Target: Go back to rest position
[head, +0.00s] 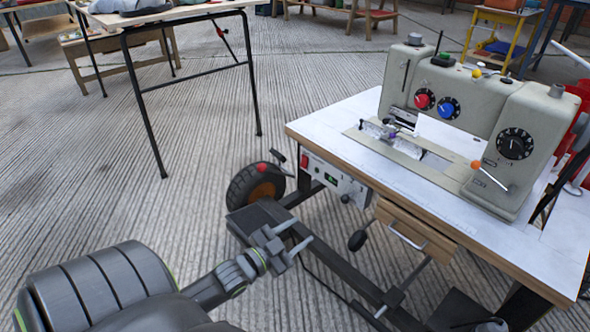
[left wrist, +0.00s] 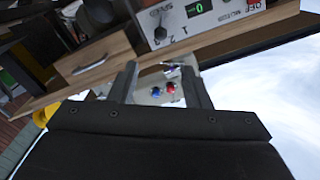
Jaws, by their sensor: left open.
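My left gripper (head: 292,249) is in the lower middle of the head view, with its arm coming in from the lower left. It is open, and nothing shows between its fingers. It is beside and below the left edge of the sewing machine table, over the dark pedal frame. In the left wrist view, the two fingers of the left gripper (left wrist: 165,86) stand apart, with the table's underside and drawer beyond them. My right gripper is not in view.
A beige sewing machine (head: 460,120) stands on a white-topped table (head: 340,120) at the right. A wooden drawer (head: 415,230) and control box (head: 335,182) hang under its edge. A black wheel (head: 256,186) sits below. A folding table (head: 180,15) stands upper left. The ribbed floor (head: 120,170) between is clear.

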